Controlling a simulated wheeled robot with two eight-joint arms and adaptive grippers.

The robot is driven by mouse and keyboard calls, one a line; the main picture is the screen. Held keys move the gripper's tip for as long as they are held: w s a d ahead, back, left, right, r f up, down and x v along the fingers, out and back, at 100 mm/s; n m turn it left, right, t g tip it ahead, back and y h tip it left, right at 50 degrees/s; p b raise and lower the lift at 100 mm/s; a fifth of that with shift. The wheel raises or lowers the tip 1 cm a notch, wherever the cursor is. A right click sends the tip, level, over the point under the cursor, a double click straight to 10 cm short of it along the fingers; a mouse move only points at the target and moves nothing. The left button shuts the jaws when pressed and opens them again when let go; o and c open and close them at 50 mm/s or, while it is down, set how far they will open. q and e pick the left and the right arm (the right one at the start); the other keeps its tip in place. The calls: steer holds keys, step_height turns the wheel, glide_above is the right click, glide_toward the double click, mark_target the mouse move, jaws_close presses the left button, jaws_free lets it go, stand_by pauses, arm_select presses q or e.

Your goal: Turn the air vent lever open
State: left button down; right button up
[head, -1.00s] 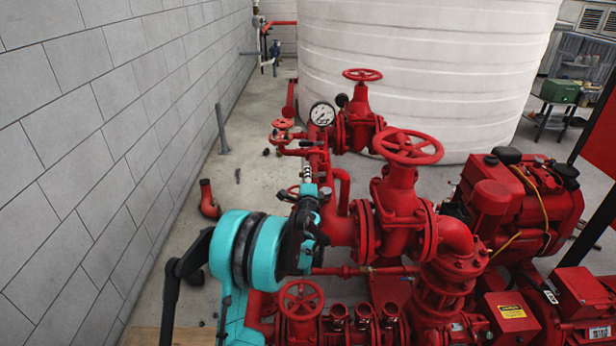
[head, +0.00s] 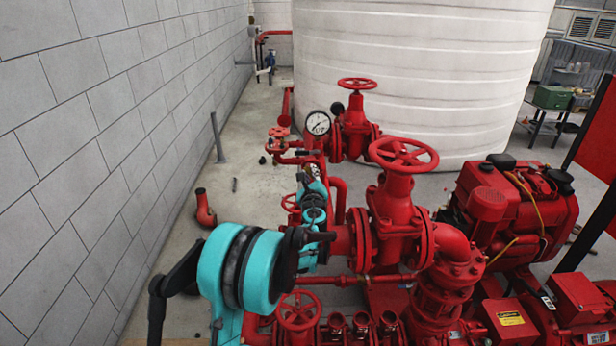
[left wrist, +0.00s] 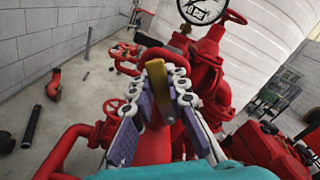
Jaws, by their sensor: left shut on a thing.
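The air vent lever (left wrist: 159,84) shows in the left wrist view as a short yellow-brown bar standing between the two fingers. My left gripper (left wrist: 166,80) is around it and shut on it, with purple pads and pale linked finger parts on both sides. In the head view my left gripper (head: 308,170) reaches away from me to the red pipework just below the pressure gauge. There the arm and gripper hide the lever, and its exact angle cannot be told. My right gripper is in neither view.
A pressure gauge (head: 317,123) stands just beyond the gripper. Red valves with handwheels (head: 404,155) crowd the right side, with a red engine (head: 513,205) farther right. A block wall (head: 110,130) runs along the left, with some bare floor before it. A white tank (head: 420,80) stands behind.

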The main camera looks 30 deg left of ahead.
arm_select(q)
steer(key=m, duration=0.1)
steer(key=w+d+r+m, duration=0.1)
steer(key=m, duration=0.1)
steer(key=shift+d+m, duration=0.25)
steer(key=shift+m, duration=0.05)
steer(key=shift+w+d+r+m, duration=0.1)
steer(key=shift+w+d+m, duration=0.2)
steer(key=shift+m, duration=0.55)
steer(key=shift+w+d+r+m, duration=0.15)
steer(key=shift+d+m, duration=0.25)
steer(key=shift+m, duration=0.45)
steer(key=shift+f, duration=0.1)
steer(key=c, duration=1.7)
jaws_free()
steer(key=shift+o, duration=1.2)
steer(key=shift+w+d, duration=0.1)
steer(key=shift+d, duration=0.1)
steer(key=shift+a, duration=0.1)
